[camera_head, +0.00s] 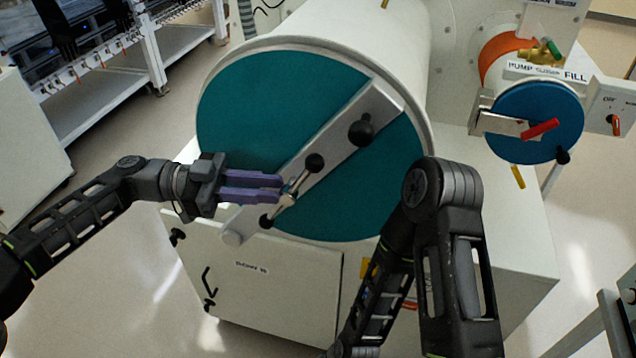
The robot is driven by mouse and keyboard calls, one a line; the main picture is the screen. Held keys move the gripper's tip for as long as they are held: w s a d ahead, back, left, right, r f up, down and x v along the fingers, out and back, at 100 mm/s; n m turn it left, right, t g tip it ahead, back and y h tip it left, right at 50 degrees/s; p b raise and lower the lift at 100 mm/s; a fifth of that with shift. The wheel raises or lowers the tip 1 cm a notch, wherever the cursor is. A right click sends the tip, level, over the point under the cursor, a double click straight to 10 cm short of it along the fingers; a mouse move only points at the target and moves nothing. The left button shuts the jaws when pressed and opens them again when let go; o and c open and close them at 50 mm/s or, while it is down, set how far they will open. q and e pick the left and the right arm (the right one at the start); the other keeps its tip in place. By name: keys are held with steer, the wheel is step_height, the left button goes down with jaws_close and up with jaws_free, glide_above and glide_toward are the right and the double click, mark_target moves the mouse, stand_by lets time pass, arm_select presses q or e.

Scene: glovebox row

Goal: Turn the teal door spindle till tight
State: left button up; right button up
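The large round teal door (262,108) closes the near end of a white cylinder. A pale metal bar (335,140) crosses it diagonally. On the bar's lower part sits the spindle, whose slanted handle has a black ball at its upper end (314,162) and another at its lower end (267,221). My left gripper (282,190) comes in from the left with its two purple fingers pointing right. Their tips are at the middle of the spindle handle. A narrow gap shows between the fingers; whether they clamp the handle is unclear. My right gripper is out of view.
Another black knob (362,132) stands higher on the bar. At right is a smaller blue door (540,122) with a red handle (541,129), beside a switch panel (610,112). A white cabinet (270,283) stands below the teal door. My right arm is in front, at lower right.

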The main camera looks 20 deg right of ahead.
arm_select(q)
steer(key=shift+a, duration=0.1)
steer(key=shift+s, duration=0.1)
steer(key=p+x, duration=0.2)
steer(key=x, duration=0.4)
steer(key=shift+d+r+p, duration=0.15)
steer(key=shift+d+p, duration=0.15)
steer(key=shift+p, duration=0.05)
steer(key=shift+s+d, duration=0.3)
steer(key=shift+d, duration=0.3)
steer(key=shift+c, duration=0.5)
jaws_close()
